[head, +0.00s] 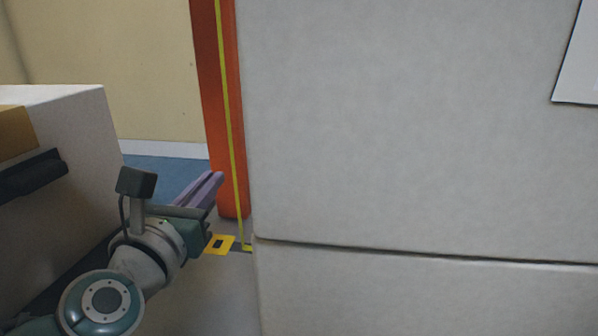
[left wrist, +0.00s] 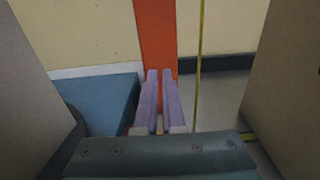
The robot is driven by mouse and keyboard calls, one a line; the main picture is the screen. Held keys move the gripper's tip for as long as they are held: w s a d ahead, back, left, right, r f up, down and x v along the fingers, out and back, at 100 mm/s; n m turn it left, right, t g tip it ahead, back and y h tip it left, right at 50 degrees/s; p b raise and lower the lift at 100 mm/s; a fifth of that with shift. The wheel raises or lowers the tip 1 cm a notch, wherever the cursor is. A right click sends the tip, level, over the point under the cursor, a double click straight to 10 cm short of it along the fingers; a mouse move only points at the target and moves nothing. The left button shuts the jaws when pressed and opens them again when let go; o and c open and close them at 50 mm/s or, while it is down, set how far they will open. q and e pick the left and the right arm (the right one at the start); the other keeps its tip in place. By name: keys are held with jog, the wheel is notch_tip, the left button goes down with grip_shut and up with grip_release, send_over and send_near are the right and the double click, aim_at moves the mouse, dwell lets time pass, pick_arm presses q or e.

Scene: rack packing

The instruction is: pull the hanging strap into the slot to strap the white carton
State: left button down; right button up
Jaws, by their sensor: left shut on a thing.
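The white carton (head: 420,120) fills the right side of the head view. The yellow-green strap (head: 230,120) hangs down past the carton's left edge. Its low end is by the bottom corner, near a yellow piece with a dark opening (head: 220,243); I cannot tell whether that is the slot. My left gripper (head: 216,182) is left of the carton, its purple fingers nearly together. In the left wrist view my left gripper (left wrist: 160,75) shows a small yellowish bit between the finger bases; the held part is mostly hidden. The strap's hanging length (left wrist: 200,60) passes right of the fingers. My right gripper is out of view.
An orange post (head: 208,60) stands behind the strap. Another pale box (head: 95,125) is close on the left. A dark gap runs under the white carton, above a lower pale block (head: 430,300). A narrow strip of floor is open between the boxes.

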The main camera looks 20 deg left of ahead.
pick_arm(q)
jog(key=c, duration=1)
grip_release()
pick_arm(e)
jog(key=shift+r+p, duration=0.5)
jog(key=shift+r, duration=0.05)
pick_arm(q)
jog(key=v, duration=1)
jog(key=shift+a, duration=0.1)
